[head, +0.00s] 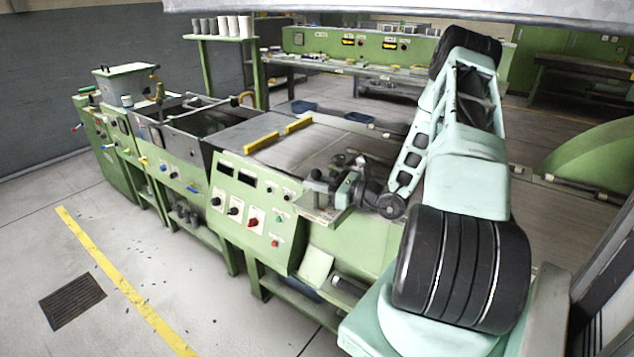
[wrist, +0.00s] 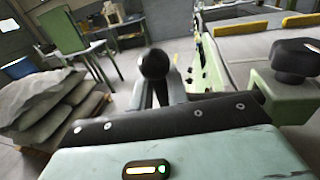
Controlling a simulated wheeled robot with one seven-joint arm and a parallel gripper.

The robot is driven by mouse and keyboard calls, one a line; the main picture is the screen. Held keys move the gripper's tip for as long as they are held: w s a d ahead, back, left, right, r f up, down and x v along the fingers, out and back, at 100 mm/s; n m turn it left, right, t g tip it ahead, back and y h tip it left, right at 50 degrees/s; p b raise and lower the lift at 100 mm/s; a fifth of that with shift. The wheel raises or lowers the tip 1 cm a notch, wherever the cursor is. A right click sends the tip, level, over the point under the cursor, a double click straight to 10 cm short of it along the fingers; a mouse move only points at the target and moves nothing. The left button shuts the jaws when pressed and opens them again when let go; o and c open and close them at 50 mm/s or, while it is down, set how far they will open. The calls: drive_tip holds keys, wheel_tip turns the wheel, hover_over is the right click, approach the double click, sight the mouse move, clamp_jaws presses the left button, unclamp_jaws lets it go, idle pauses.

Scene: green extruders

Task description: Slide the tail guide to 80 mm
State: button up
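In the wrist view a round black ball knob (wrist: 153,63) stands straight ahead, at the tips of my gripper's narrow grey fingers (wrist: 163,92). The fingers look close together; I cannot tell whether they grip the knob. A green block with a black clamp knob (wrist: 295,60) is at the right. In the head view my gripper is at the near end of the green machine, among small grey and black parts (head: 335,186), and is hard to separate from them. I cannot pick out the tail guide for certain, and no millimetre scale is readable.
Two yellow bars (head: 262,142) lie on the machine's grey top. A green control panel (head: 250,205) with knobs faces the aisle, left of my arm. A water trough (head: 195,125) stands farther along. Grey sacks (wrist: 55,105) are piled left in the wrist view.

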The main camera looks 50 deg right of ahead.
drive_tip(key=shift+o, duration=1.1)
drive_tip(key=b+v, duration=0.4)
drive_tip(key=v, duration=1.3)
drive_tip(key=shift+s, duration=0.25)
drive_tip(key=shift+r, duration=0.1)
